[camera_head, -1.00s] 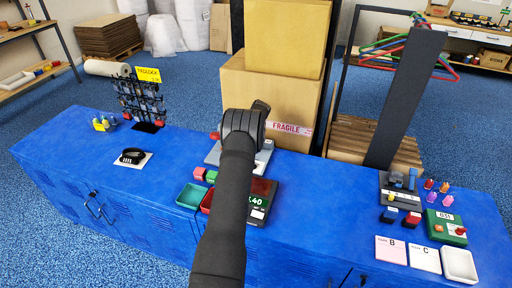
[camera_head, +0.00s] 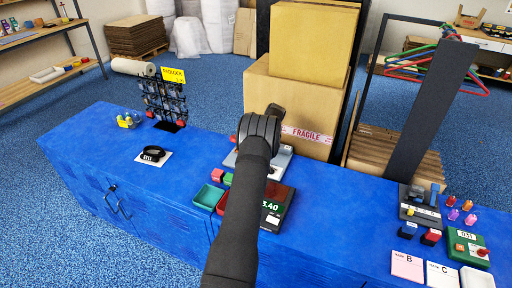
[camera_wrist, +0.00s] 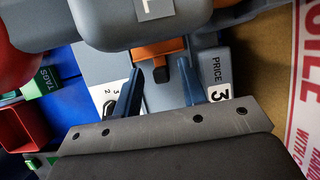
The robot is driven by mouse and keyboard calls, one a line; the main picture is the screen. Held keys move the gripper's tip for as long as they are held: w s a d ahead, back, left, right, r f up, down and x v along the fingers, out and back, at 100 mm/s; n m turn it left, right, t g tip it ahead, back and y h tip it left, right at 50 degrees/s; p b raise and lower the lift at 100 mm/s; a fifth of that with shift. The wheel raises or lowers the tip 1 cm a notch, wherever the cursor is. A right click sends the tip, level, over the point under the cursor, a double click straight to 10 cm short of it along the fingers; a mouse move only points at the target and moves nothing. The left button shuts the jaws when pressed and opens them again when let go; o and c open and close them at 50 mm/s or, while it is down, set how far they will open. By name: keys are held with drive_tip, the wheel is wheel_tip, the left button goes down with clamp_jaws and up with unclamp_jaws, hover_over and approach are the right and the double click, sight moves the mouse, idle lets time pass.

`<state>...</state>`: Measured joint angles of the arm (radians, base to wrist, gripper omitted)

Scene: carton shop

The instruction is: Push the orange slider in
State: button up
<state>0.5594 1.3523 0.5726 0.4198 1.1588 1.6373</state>
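The orange slider (camera_wrist: 160,48) shows in the wrist view, partly under a grey rounded part (camera_wrist: 145,22), with a small dark piece below its middle. It belongs to a grey device marked PRICE 3. In the head view my black arm hides the gripper and slider; only part of the grey device (camera_head: 281,160) shows beside my wrist.
A carton with a FRAGILE band (camera_head: 310,136) stands close behind the device. Green (camera_head: 209,196) and red trays and a dark price display (camera_head: 277,206) lie in front.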

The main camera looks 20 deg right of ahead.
drive_tip(key=v, duration=1.7)
drive_tip(key=shift+f, duration=0.1)
drive_tip(key=x, duration=1.7)
drive_tip(key=shift+f, duration=0.1)
drive_tip(key=shift+d, duration=0.1)
